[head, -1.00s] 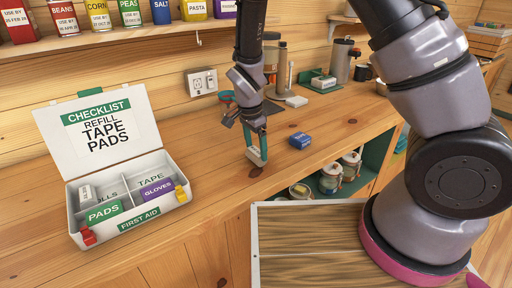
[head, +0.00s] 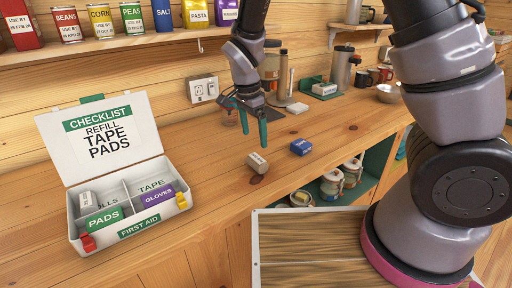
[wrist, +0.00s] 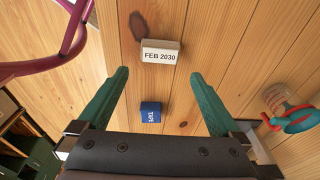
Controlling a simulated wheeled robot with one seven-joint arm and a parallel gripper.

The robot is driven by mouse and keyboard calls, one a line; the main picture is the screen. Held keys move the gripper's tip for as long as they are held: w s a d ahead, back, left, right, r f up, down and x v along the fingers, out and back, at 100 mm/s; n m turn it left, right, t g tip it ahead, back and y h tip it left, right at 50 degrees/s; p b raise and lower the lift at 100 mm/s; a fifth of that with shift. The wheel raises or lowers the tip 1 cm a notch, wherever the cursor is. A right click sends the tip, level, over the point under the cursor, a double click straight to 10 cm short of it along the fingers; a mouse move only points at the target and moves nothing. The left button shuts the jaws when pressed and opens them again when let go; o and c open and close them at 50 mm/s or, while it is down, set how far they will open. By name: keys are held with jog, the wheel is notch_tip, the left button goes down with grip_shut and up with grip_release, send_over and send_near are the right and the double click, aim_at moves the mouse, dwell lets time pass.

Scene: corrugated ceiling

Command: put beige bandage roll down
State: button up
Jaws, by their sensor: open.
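The beige bandage roll (head: 258,163) lies on the wooden counter (head: 215,185), to the right of the first aid box. In the wrist view the roll (wrist: 161,51) shows a label reading "FEB 2030". My gripper (head: 254,132) is open and empty above the counter, apart from the roll. In the wrist view its two green fingers (wrist: 160,82) are spread wide, with the roll beyond the tips.
A blue tape box (head: 301,147) lies right of the roll. The open first aid box (head: 128,226) stands at left, holding pads, gloves and a pale roll. A clear jar (wrist: 290,108) stands right of my fingers. Food packages line the shelf (head: 110,42) above.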

jog(key=s+d+r+n+t+y, duration=0.1)
jog(key=d+r+n+y, duration=0.1)
jog(key=d+r, duration=0.65)
jog(key=s+d+r+n+t+y, duration=0.15)
jog(key=d+r, duration=0.45)
jog(key=r, duration=0.6)
jog(key=s+d+r+n+t, duration=0.3)
jog(key=s+d+r, duration=0.5)
jog(key=s+d, duration=0.1)
jog(key=shift+d+t, duration=0.15)
jog(key=shift+t, duration=0.2)
